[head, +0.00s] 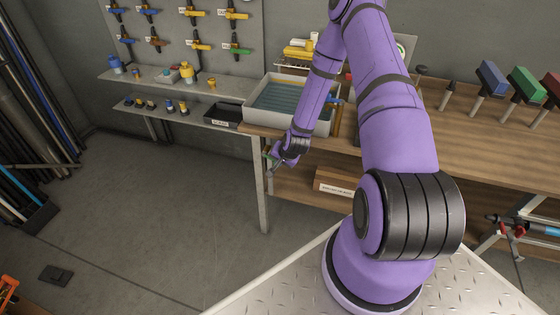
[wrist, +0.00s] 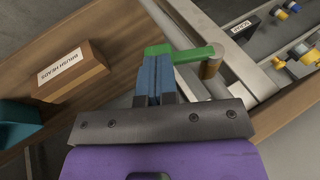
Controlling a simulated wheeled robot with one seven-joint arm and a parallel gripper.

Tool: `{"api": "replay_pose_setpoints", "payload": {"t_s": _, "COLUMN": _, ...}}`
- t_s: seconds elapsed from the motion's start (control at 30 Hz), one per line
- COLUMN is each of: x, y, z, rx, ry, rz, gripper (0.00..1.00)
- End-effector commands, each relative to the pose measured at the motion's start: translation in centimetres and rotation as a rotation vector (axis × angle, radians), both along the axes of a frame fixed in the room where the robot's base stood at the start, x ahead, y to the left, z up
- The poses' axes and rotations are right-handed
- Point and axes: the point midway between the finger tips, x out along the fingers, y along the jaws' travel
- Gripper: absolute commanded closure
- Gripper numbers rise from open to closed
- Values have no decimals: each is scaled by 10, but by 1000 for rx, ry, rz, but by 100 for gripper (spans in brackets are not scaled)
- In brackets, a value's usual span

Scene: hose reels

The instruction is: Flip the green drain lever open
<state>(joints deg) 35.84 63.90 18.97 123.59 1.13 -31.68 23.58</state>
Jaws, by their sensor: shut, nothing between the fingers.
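The green drain lever (wrist: 190,54) shows in the wrist view just beyond my fingertips. Its green arm runs to the right and ends by a brass-coloured cylindrical piece (wrist: 210,69). My gripper (wrist: 157,58) has its blue fingers pressed together with nothing between them. The fingertips overlap the left end of the lever in the picture; I cannot tell whether they touch it. In the head view my gripper (head: 277,161) hangs low at the front left corner of the wooden bench, below the pale basin (head: 285,123), and mostly hides the lever.
A grey bench leg (head: 261,190) stands close by my gripper. A black labelled bin (head: 222,113) and small fittings sit on the shelf at left. The floor left of the bench is open.

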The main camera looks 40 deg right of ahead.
Motion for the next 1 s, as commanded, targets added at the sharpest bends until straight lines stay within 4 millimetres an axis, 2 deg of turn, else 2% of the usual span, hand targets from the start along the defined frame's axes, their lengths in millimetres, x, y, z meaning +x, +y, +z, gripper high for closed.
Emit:
{"api": "replay_pose_setpoints", "payload": {"t_s": 0.77, "x": 7, "y": 2, "z": -35, "rx": 307, "ry": -392, "rz": -7, "gripper": 100}}
{"api": "replay_pose_setpoints", "payload": {"t_s": 1.0, "x": 12, "y": 6, "z": -44, "rx": 310, "ry": -398, "rz": 0, "gripper": 100}}
